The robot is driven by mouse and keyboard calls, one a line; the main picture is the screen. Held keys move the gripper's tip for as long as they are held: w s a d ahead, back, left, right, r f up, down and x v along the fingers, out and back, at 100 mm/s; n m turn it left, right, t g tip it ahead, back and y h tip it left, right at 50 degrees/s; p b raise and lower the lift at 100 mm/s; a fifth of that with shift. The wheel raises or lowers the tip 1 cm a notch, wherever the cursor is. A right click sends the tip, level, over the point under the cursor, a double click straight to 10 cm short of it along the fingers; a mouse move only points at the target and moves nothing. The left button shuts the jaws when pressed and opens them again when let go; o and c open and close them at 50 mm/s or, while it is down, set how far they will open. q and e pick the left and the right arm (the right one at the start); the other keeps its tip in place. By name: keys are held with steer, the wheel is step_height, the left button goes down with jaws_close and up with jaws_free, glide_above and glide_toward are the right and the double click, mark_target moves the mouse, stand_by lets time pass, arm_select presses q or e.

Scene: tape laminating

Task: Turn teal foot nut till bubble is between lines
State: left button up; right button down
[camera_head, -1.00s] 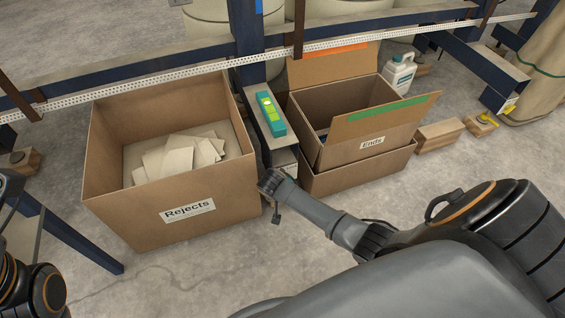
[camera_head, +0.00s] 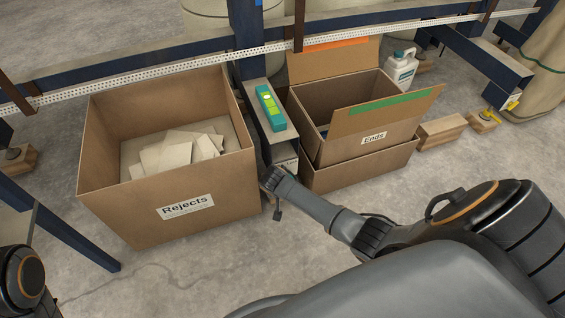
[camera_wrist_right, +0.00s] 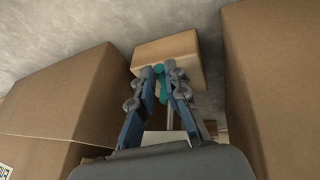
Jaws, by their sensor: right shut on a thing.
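A teal spirit level (camera_head: 270,110) with a yellow-green vial lies on the foot beam between the two cartons in the head view. The bubble is too small to read against its lines. In the right wrist view, my right gripper (camera_wrist_right: 164,73) is shut on the teal foot nut (camera_wrist_right: 159,70), with a finger on each side. A thin metal rod (camera_wrist_right: 169,118) shows below the nut in the picture. In the head view my right arm reaches down between the cartons, and the nut is hidden. My left gripper is out of view; only part of that arm shows.
A Rejects carton (camera_head: 105,192) with pale sheets stands left, and an Ends carton (camera_head: 325,152) stands right, close beside my right arm. A wooden block (camera_wrist_right: 170,48) is just beyond the nut. A white jug (camera_head: 401,72) stands behind the Ends carton.

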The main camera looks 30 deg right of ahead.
steer(key=shift+w+a+m+p, duration=0.2)
steer(key=shift+a+m+p, duration=0.2)
steer(key=shift+m+p, duration=0.15)
steer(key=c, duration=1.3)
jaws_free()
steer(key=shift+c, duration=0.2)
steer(key=shift+r, duration=0.1)
steer(key=v, duration=1.1)
steer(key=shift+a+r, duration=0.35)
